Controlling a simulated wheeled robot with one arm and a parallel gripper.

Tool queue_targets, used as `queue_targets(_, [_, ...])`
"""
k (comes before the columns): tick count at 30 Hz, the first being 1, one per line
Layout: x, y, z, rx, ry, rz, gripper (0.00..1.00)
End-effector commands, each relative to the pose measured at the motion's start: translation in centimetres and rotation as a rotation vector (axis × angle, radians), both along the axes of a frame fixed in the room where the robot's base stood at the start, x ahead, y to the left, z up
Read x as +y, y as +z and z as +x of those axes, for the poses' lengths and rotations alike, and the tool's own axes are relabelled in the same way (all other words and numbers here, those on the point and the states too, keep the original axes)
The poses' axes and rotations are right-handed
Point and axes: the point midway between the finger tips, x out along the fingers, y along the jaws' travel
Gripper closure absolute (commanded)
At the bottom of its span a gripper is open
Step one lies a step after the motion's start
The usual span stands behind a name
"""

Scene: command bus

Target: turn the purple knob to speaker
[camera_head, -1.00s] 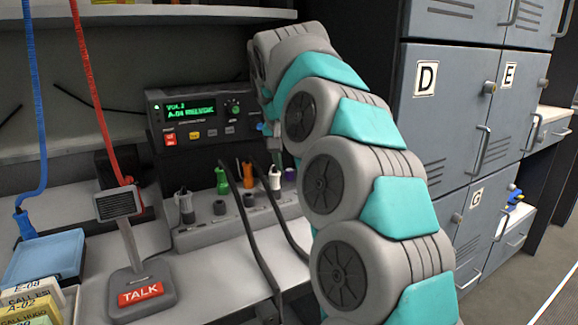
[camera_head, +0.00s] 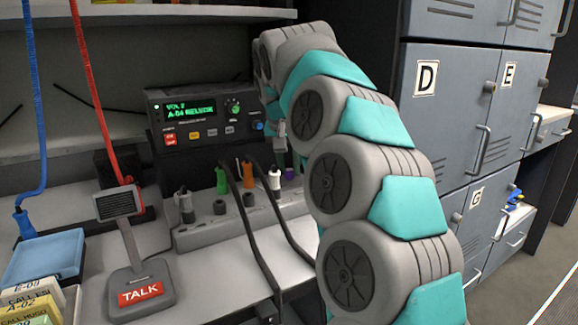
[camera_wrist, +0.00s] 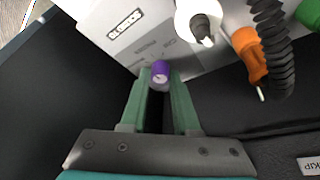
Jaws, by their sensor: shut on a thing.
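The purple knob (camera_wrist: 160,72) sits on a light grey panel (camera_wrist: 150,30) between the green fingertips of my gripper (camera_wrist: 160,84) in the wrist view. The gripper is shut on it. My gripper comes down from above there and is largely hidden by my arm. A framed label and fainter marks are on the panel, tilted and too small to read.
A white plug (camera_wrist: 196,22) and an orange one (camera_wrist: 249,54) stand close to the knob, with a black coiled cable (camera_wrist: 272,40) beside them. A radio unit (camera_head: 200,120) stands behind the box. A TALK microphone (camera_head: 135,270) stands at left.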

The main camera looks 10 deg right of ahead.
Motion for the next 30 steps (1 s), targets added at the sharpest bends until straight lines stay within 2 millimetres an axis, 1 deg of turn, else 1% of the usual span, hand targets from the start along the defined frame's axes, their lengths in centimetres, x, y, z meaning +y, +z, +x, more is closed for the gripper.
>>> queue_targets(5, [-0.18, 0.01, -0.03, -0.001, 0.116, 0.001, 1.00])
queue_targets(18, [-0.34, 0.08, -0.06, -0.001, 0.485, 0.001, 1.00])
queue_targets(24, [-0.38, 0.03, -0.03, -0.001, 0.610, 0.002, 1.00])
queue_targets(30, [-0.44, 0.02, 0.03, -0.001, 0.688, 0.001, 1.00])
